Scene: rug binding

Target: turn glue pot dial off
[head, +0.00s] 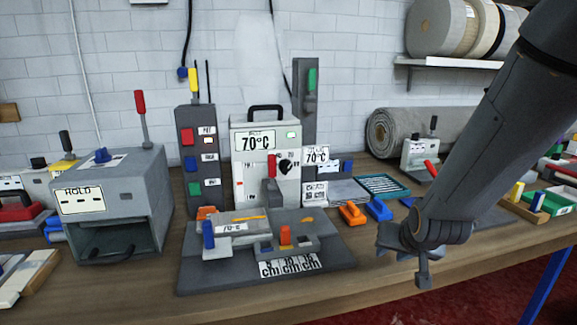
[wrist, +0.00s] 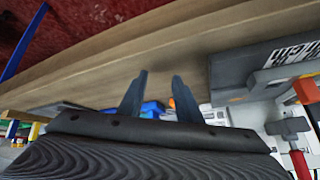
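The glue pot looks to be the pale box (head: 250,190) with a "70°C" display and a black top handle, at the back middle of the bench in the head view. A round black dial (head: 286,168) is on its front at the right, beside a red lever (head: 271,190). The dial's setting is too small to read. My gripper (head: 402,262) hangs above the front of the bench, to the right of the pot and well apart from it. In the wrist view its two fingers (wrist: 160,88) stand apart with nothing between them. The dial cannot be made out there.
A dark base plate (head: 210,275) with a blue-and-orange fixture lies before the pot. A grey switch tower (head: 195,140) stands left of it, a dark post (head: 304,100) behind. Orange (head: 352,213) and blue (head: 379,208) clamps lie right. The front right bench is mostly clear.

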